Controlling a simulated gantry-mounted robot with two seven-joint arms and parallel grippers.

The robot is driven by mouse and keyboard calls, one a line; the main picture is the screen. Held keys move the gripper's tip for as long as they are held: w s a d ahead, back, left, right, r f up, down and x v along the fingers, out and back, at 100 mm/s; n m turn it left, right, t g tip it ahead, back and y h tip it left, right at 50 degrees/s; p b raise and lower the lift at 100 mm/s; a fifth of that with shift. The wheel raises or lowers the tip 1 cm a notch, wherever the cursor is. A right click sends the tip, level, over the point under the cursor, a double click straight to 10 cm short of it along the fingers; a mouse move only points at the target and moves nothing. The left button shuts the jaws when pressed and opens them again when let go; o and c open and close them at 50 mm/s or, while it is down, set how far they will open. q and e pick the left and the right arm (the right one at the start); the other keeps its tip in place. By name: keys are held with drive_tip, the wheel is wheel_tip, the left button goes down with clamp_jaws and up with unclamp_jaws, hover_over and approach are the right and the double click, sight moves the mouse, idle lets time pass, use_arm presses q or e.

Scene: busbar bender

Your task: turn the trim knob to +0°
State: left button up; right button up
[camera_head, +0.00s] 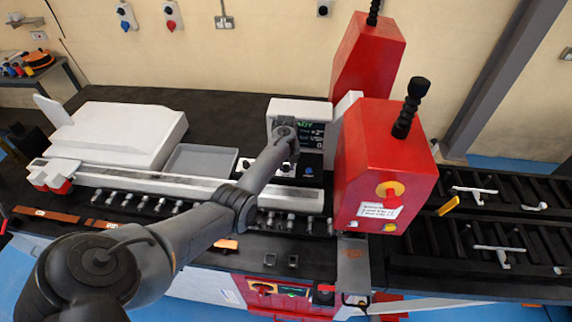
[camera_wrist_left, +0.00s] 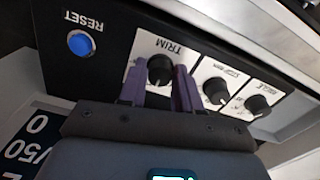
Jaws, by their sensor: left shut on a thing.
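The black trim knob (camera_wrist_left: 160,68) sits on a white plate marked TRIM in the left wrist view, which shows the panel upside down. My left gripper (camera_wrist_left: 158,82) has a purple finger on each side of the knob and is shut on it. In the head view my left gripper (camera_head: 291,152) reaches the panel below the display (camera_head: 316,134). The display has green and white text, and a line there seems to read +2°, though it is small and partly hidden. The knob is hidden by my arm in the head view. My right gripper is not in view.
Two more black knobs, angle (camera_wrist_left: 257,105) and another (camera_wrist_left: 215,91), sit beside the trim knob. A blue RESET button (camera_wrist_left: 81,44) is on its other side. The red machine housing (camera_head: 385,150) stands close to the right. A grey tray (camera_head: 200,161) lies left of the panel.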

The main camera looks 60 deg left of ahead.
use_arm(q)
drive_tip(key=n+p, duration=0.1)
drive_tip(key=n, duration=0.5)
drive_tip(key=shift+n+p, duration=0.3)
drive_tip(key=shift+n, duration=0.1)
drive_tip(key=n, duration=0.4)
drive_tip(key=shift+b, duration=0.3)
drive_tip(key=n+b, duration=0.1)
drive_tip(key=n, duration=0.3)
drive_tip(key=shift+n, duration=0.3)
drive_tip(key=o, duration=1)
drive_tip(key=shift+o, duration=0.2)
